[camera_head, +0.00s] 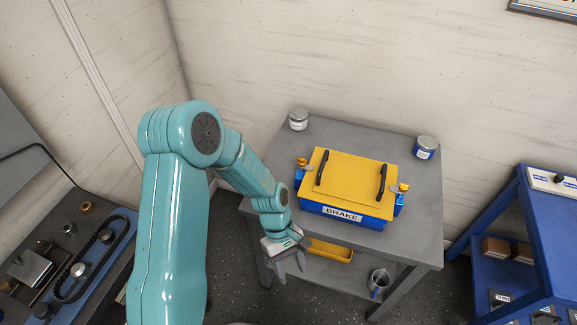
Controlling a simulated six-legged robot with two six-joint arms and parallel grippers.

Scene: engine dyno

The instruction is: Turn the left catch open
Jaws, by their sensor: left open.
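A blue box labelled BRAKE (343,213) with a yellow lid (349,184) and two black handles stands on a grey table (395,250). The left catch (301,164), small and orange-brass, sits at the lid's left side on a blue bracket. A matching right catch (402,188) sits at the right side. My left gripper (290,277) is open and empty, pointing down, in front of the table's left front edge, below and left of the box in the picture. It is apart from the left catch. My right gripper is not in view.
Two lidded cans stand on the table's back corners, one left (298,119) and one right (426,148). A yellow tray (330,251) and a metal cup (379,283) are on the lower shelf. A blue shelf unit (520,230) stands right, a workbench (70,240) left.

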